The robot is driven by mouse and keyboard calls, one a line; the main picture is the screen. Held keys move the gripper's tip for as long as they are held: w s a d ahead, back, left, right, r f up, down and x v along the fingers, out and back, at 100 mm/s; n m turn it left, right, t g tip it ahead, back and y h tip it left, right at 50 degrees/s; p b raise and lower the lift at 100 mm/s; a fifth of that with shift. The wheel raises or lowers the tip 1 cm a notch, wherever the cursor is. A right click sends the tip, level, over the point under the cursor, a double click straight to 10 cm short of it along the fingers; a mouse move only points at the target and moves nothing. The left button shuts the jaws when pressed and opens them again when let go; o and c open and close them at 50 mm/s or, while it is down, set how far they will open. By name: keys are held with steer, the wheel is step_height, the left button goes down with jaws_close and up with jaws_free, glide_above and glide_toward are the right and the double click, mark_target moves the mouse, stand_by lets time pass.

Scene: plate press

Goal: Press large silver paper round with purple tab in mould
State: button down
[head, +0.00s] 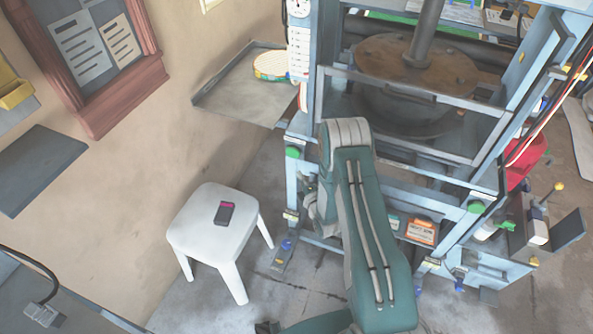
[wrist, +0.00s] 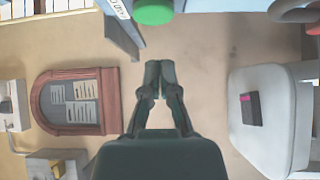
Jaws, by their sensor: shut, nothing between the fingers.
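The press (head: 325,90) has a light blue frame. In it, a round brown plate (head: 400,60) hangs on a vertical shaft, above a dark round mould (head: 400,115) partly hidden behind a bar. I cannot make out a silver paper round with a purple tab in either view. A round stack with a yellow edge (head: 271,66) lies on a metal side tray (head: 235,92) left of the press. In the wrist view my gripper (wrist: 159,68) is shut and empty, its fingertips together in front of the wall. It is apart from the press.
A white stool (head: 205,235) stands left of the press with a dark handheld device (head: 224,214) on it; the stool also shows in the wrist view (wrist: 265,150). A framed notice board (head: 90,50) hangs on the wall. A green knob (wrist: 153,11) is close to my gripper's view.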

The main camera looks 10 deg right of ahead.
steer(key=s, duration=0.5)
steer(key=shift+s+d, duration=0.25)
steer(key=shift+s, duration=0.05)
steer(key=shift+d, duration=0.1)
